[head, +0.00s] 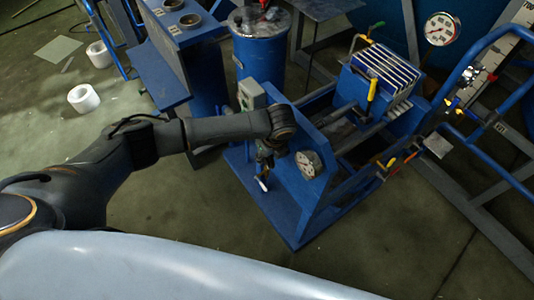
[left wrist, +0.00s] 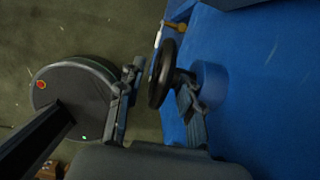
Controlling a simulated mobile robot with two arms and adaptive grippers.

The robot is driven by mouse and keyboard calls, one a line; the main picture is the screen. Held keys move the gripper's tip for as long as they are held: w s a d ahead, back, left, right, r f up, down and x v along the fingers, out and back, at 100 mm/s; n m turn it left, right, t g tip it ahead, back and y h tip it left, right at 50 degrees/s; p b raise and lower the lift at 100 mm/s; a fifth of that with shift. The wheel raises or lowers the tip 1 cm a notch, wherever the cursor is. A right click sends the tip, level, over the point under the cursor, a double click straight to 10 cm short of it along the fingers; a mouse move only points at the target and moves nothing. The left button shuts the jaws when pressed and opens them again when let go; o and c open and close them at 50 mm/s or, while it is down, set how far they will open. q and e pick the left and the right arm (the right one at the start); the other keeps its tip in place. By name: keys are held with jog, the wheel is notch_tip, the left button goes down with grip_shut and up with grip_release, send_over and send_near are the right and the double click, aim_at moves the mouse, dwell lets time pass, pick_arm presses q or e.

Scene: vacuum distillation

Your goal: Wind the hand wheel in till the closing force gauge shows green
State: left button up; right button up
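The dark hand wheel (left wrist: 163,74) shows edge-on in the left wrist view, with a white handle (left wrist: 159,36) at its rim and its hub toward the blue plate. My left gripper (left wrist: 160,90) has its two fingers apart, one on each side of the wheel; neither is clearly closed on it. In the head view my left gripper (head: 264,160) is at the end plate of the blue press frame (head: 318,208) and hides most of the wheel; the white handle (head: 263,184) shows below it.
A grey box (head: 251,94) stands by the end plate, with a blue drum (head: 260,52) behind. The press's plate stack (head: 385,66) and a second gauge (head: 441,28) are to the right. White rolls (head: 83,98) lie on the floor at left. Floor in front is clear.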

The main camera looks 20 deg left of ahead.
pick_arm(q)
jog(key=shift+r, duration=0.1)
jog(key=v, duration=1.2)
jog(key=shift+w, duration=0.1)
dwell(0.6)
jog(key=w+a+b, duration=0.1)
jog(key=b, duration=0.2)
jog(key=w+a+g+h+b, duration=0.1)
jog(key=b, duration=0.2)
jog(key=shift+a+h+b, duration=0.3)
jog(key=shift+a+b, duration=0.05)
jog(key=shift+r+g+h, duration=0.2)
jog(key=shift+g+h, duration=0.1)
jog(key=shift+g, duration=0.1)
notch_tip(320, 180, down, 13)
jog(key=shift+r+b, duration=0.1)
jog(key=shift+b, duration=0.2)
